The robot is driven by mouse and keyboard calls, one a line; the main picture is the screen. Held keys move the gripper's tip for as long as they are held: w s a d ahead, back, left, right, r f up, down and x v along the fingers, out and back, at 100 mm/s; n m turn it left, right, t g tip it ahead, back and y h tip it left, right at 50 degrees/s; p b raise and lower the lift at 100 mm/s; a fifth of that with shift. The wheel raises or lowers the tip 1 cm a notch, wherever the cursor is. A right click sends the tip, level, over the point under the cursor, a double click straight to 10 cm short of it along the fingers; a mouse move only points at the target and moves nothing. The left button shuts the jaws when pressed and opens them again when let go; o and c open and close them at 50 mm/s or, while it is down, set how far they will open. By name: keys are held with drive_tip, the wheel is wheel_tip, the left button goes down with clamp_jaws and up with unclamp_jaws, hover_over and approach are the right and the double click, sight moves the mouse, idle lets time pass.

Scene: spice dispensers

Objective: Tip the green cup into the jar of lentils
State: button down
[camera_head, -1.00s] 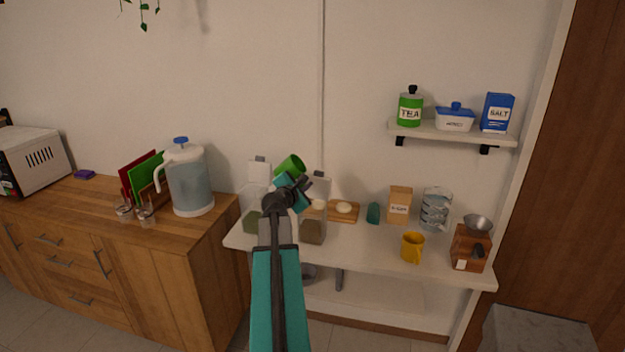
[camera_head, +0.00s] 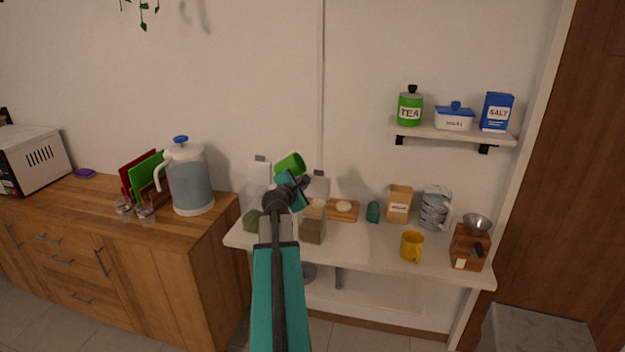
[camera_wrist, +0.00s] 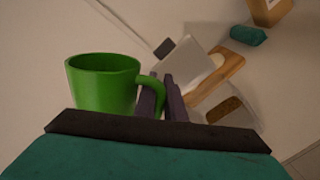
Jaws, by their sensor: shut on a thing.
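The green cup (camera_head: 290,164) is held up above the white table, tilted in the head view. In the wrist view the green cup (camera_wrist: 103,84) is at the left, its handle by my gripper's fingers. My gripper (camera_wrist: 162,92) is shut on the handle; in the head view my gripper (camera_head: 300,187) is partly hidden by my arm. A clear dispenser with brown contents (camera_head: 313,226) stands just right of my gripper; it also shows in the wrist view (camera_wrist: 222,108). Another dispenser with green contents (camera_head: 252,219) stands to the left, partly behind my arm. I cannot tell which holds lentils.
A cutting board (camera_head: 342,211), a teal item (camera_head: 373,212), a paper bag (camera_head: 398,205), a yellow mug (camera_head: 412,246) and a grinder (camera_head: 469,247) stand on the white table (camera_head: 375,261). A pitcher (camera_head: 188,180) stands on the wooden counter at left.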

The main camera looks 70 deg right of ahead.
sight(297, 173)
drive_tip(key=shift+w+a+r+m+t+p, duration=0.2)
drive_tip(key=shift+w+m+t+p, duration=0.45)
drive_tip(key=shift+m, duration=0.45)
idle(0.8)
drive_tip(key=shift+s+d+r+m+t+y+p, duration=0.1)
drive_tip(key=shift+s+r+m+t+y+p, duration=0.25)
drive_tip(key=shift+m+p, duration=0.55)
idle(0.4)
drive_tip(key=shift+w+r+m+t+p, duration=0.65)
drive_tip(key=shift+m+p, duration=0.35)
drive_tip(key=shift+p, duration=0.6)
idle(1.0)
drive_tip(key=shift+w+r+m+t+p, duration=0.15)
drive_tip(key=shift+m+t+p, duration=0.1)
drive_tip(key=shift+m+p, duration=0.4)
drive_tip(key=shift+r+m+t+p, duration=0.2)
drive_tip(key=shift+m+p, duration=0.25)
drive_tip(key=shift+p, duration=0.3)
idle(0.8)
